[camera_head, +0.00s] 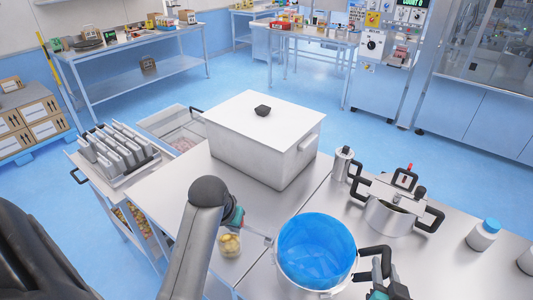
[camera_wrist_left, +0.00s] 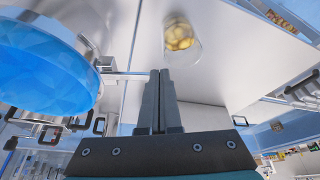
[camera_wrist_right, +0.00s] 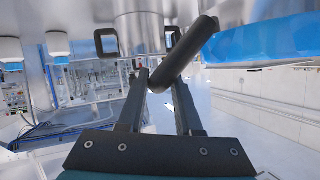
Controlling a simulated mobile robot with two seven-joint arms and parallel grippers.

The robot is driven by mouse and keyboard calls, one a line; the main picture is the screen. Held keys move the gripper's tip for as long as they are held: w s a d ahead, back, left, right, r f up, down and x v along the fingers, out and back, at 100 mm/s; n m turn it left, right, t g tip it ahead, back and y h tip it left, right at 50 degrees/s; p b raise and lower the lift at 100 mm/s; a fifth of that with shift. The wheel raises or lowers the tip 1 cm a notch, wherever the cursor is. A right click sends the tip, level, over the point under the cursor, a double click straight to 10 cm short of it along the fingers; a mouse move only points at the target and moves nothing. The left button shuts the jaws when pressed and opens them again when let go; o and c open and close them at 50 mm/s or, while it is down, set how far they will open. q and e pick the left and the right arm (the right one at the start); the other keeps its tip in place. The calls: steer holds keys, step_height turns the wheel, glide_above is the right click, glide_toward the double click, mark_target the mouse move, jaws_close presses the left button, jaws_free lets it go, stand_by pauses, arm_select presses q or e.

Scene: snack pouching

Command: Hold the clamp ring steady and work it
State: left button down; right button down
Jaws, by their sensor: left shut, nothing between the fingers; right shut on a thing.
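A round vessel lined with a blue bag (camera_head: 312,246) stands at the front of the table, a metal ring (camera_head: 342,288) around its rim. A black handle (camera_head: 372,252) sticks out on its right. My right gripper (camera_head: 378,276) is shut on that handle; in the right wrist view the black bar (camera_wrist_right: 190,45) lies slanted between the fingers (camera_wrist_right: 162,85). My left gripper (camera_head: 250,230) is left of the vessel, its fingers (camera_wrist_left: 160,75) shut and empty. A thin metal rod (camera_wrist_left: 125,74) runs from the vessel's side toward these fingertips; I cannot tell whether they touch.
A clear jar of yellow snacks (camera_head: 229,244) stands beside my left gripper. A white lidded box (camera_head: 262,140) stands behind. A rack trolley (camera_head: 117,150) is at left.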

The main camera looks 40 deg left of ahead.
arm_select(q)
steer(key=shift+w+a, duration=0.1)
steer(key=shift+w, duration=0.2)
